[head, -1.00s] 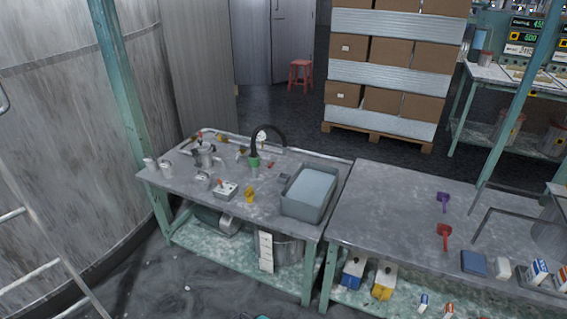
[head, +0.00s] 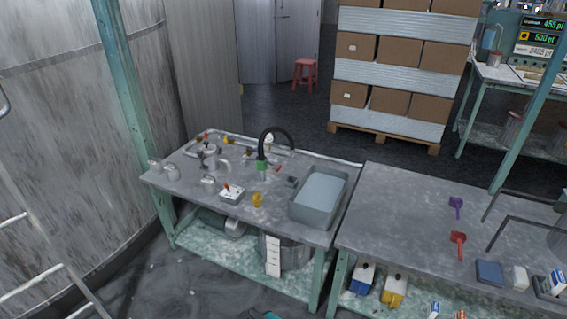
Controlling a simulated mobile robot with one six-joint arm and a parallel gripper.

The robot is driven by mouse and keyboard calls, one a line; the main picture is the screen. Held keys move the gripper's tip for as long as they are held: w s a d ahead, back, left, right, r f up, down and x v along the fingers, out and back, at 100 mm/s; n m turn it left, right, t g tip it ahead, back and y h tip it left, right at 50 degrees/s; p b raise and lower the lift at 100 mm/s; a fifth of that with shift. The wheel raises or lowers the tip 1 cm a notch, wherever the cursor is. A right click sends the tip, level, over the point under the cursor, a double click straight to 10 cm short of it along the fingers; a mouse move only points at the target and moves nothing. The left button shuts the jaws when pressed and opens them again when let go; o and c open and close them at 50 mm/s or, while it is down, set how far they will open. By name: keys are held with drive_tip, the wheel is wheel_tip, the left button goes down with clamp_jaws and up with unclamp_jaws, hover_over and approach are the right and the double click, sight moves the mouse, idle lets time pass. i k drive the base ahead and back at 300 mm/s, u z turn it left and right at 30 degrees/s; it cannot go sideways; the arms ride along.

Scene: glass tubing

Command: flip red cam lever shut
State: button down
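Several small red parts show on the left workbench (head: 260,215), and I cannot tell which is the cam lever. One red handle (head: 206,137) stands at the back left among pipe fittings. A red-orange stub (head: 227,186) rises from a small pale box (head: 232,195) near the front. Another small red piece (head: 278,169) is right of the green collar (head: 262,164) of a black curved spout. All are too small to tell whether open or shut. My gripper is not in view.
A grey tub (head: 318,211) sits at the bench's right end. A yellow fitting (head: 257,199) and a metal pot (head: 208,158) are also there. Floor in front of the left bench is open.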

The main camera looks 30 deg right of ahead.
sight(278, 168)
drive_tip(key=i, duration=0.85)
